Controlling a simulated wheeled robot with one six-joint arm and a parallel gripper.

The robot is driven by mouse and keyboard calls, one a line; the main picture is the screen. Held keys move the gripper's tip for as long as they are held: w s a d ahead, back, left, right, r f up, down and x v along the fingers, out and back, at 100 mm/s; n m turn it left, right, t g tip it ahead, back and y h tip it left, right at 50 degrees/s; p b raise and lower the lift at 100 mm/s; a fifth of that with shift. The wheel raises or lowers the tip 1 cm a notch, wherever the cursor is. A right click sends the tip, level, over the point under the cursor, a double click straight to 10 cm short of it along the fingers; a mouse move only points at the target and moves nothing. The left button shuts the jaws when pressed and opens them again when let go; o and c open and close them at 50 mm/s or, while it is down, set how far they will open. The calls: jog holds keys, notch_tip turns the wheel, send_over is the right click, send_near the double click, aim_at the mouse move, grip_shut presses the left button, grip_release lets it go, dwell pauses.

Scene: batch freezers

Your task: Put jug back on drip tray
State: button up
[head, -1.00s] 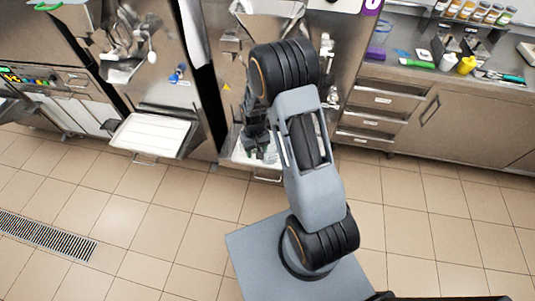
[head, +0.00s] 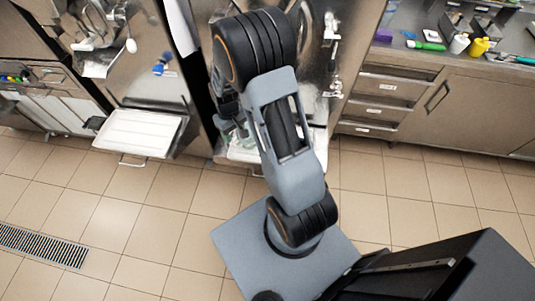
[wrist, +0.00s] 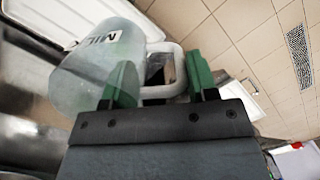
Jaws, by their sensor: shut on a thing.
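The jug (wrist: 95,70) is translucent with dark "MILK" lettering and looks tilted in the wrist view. My gripper (wrist: 160,82) has green fingers closed at its pale handle (wrist: 165,90). In the head view my gripper (head: 232,125) is in front of the middle machine, partly hidden by my arm. Only a little of the jug (head: 243,140) shows there, over a pale drip tray (head: 236,157) mostly covered by my arm. I cannot tell whether jug and tray touch. Another white drip tray (head: 140,131) on the left machine is empty.
A steel counter with drawers (head: 375,100) stands at the right, holding a yellow bottle (head: 479,46) and small tools. The tiled floor (head: 130,210) in front is clear, with a drain grate (head: 40,246) at the left.

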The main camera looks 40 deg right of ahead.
jog(key=s+d+f+n+b, duration=0.45)
jog(key=s+b, duration=0.25)
jog(key=b, duration=0.5)
jog(key=s+d+f+n+b, duration=0.4)
jog(key=s+b, duration=0.3)
jog(key=b, duration=0.5)
jog(key=shift+m+h, duration=0.35)
jog(key=shift+h, duration=0.05)
jog(key=shift+w+d+f+b, duration=0.85)
jog(key=shift+w+d+f, duration=0.15)
jog(key=shift+w+f, duration=1.2)
jog(key=shift+w+d+f+b, duration=1)
jog(key=shift+w+f, duration=0.95)
jog(key=shift+f, duration=0.5)
jog(key=shift+w+d+f+b, duration=0.75)
jog(key=shift+w+d+f, duration=0.3)
jog(key=shift+w+f, duration=1.15)
jog(key=shift+s+f, duration=0.15)
jog(key=shift+f, duration=0.1)
jog(key=o, duration=1.2)
